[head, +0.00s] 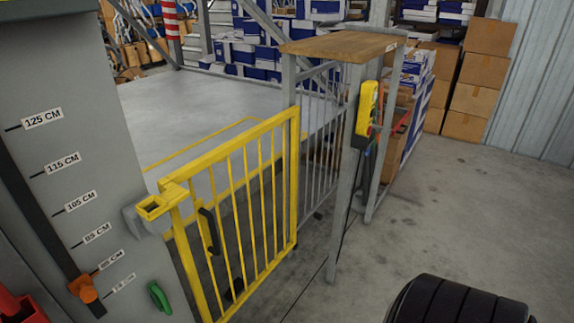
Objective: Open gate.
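A yellow barred gate (262,130) stands upright between a grey panel (75,120) on the left and a grey post (346,180) frame on the right. A black handle (209,231) is on its left part. The gate's yellow top left end (152,208) lies at a grey bracket (133,221) on the panel. I cannot tell whether it is latched. Neither of my grippers is in view.
The panel has height labels, an orange knob (84,289) and a green part (160,297). A wooden shelf (342,46) tops the right frame, with a yellow device (367,107) below. Cardboard boxes (478,68) stand behind.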

